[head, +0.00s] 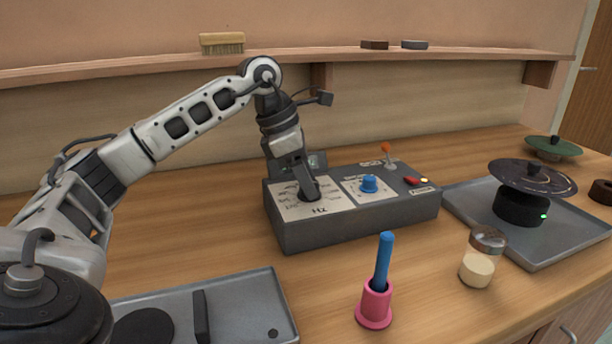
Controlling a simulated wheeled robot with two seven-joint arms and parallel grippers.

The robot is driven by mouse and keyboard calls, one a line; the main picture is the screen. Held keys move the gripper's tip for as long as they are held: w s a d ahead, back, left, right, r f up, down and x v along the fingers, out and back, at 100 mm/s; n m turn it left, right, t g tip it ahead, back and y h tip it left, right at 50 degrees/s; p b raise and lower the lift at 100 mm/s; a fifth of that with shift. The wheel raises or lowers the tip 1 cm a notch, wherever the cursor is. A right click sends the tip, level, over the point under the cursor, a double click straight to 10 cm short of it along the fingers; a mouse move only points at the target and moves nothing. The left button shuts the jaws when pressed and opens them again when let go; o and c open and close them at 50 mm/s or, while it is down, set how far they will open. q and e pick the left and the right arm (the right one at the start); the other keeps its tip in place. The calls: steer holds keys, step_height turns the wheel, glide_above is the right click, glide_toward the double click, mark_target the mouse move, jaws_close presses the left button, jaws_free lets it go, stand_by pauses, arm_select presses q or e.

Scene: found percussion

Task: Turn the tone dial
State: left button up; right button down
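The tone dial (309,196) is a dark knob on a white scale plate marked "Hz", on the left part of a grey control box (350,220). The box stands on the wooden bench. My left gripper (308,190) reaches down from above onto the dial, its fingers at the knob. The gripper covers part of the dial and scale, and whether the fingers are closed on the knob cannot be made out. A smaller blue knob (370,184) sits on a second white plate to the right. My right gripper is not in view.
An orange-tipped lever (386,149) and red button (411,181) are on the box. In front stand a pink holder (375,304) with a blue stick and a jar (482,258). Trays lie front left (240,296) and right (578,247). A shelf (130,66) runs behind.

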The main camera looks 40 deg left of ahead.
arm_select(q)
steer(key=shift+o, duration=0.2)
steer(key=shift+r, duration=0.1)
steer(key=p+v, duration=0.3)
steer(key=v, duration=1.2)
steer(key=shift+r, duration=0.4)
steer(key=shift+s, duration=0.1)
